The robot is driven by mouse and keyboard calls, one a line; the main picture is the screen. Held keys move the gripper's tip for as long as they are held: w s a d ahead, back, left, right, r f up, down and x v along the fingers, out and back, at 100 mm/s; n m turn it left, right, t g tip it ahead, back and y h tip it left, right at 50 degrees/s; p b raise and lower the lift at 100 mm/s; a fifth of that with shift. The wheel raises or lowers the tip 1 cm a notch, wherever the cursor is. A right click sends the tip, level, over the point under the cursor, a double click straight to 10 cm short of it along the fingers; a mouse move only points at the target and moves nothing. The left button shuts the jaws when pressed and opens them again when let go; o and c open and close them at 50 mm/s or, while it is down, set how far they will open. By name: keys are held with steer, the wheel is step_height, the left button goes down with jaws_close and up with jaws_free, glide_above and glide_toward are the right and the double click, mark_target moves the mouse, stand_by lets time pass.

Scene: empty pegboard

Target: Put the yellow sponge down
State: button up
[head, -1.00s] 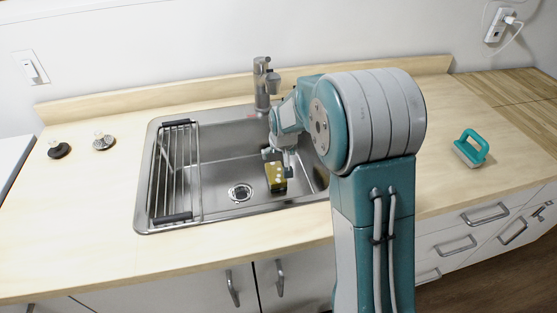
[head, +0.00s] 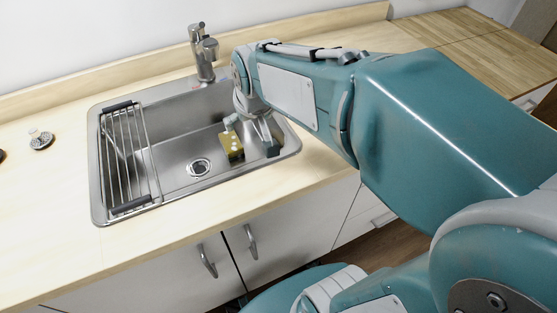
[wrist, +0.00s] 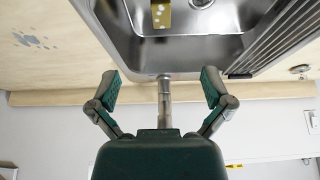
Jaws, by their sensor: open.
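The yellow sponge (head: 231,147), with pale spots on top, rests on the floor of the steel sink (head: 172,178), right of the drain. It also shows at the top edge of the wrist view (wrist: 161,17), partly cut off by the frame. My gripper (head: 251,135) is over the right part of the sink. Its fingers are spread wide and empty in the wrist view (wrist: 160,80), apart from the sponge.
The faucet (head: 204,52) stands behind the sink, close to my gripper. A wire rack (head: 127,160) spans the sink's left side. A small round drain stopper (head: 41,139) sits on the counter at left. The counter right of the sink is partly hidden by my arm.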

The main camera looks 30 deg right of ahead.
steer(key=s+r, duration=0.1)
steer(key=s, duration=1.3)
steer(key=shift+s+r, duration=0.35)
steer(key=shift+r, duration=0.05)
